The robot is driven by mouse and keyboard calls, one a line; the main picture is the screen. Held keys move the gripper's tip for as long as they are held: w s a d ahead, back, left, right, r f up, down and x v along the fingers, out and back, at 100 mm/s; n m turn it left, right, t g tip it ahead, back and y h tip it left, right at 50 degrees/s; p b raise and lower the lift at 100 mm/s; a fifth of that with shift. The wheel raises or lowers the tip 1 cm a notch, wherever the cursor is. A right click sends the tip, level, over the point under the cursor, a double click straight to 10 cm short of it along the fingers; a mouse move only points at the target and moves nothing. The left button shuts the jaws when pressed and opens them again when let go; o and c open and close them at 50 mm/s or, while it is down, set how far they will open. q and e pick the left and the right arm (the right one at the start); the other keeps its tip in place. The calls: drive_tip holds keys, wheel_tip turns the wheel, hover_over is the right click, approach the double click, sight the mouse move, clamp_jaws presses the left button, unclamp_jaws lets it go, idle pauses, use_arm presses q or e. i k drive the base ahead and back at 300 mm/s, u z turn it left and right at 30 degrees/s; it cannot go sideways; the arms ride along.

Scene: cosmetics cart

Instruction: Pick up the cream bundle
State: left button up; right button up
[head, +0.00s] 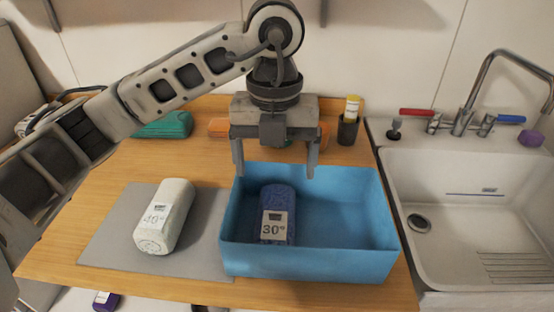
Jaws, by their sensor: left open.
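The cream bundle (164,217) is a rolled cloth with a printed label. It lies on the grey mat (112,245) at the left of the wooden counter. My left gripper (273,172) is open and empty, its fingers pointing down above the back of the blue bin (308,262). It is to the right of the cream bundle and apart from it. A dark blue bundle (278,212) with a "30°" label lies inside the bin. My right gripper does not show.
A teal bundle (165,126) and an orange item (218,127) lie at the back of the counter. A dark cup (348,130) with a yellow-capped bottle stands at the back right. A white sink (460,200) with a tap adjoins on the right.

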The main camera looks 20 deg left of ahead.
sight(158, 232)
drive_tip(key=k, duration=1)
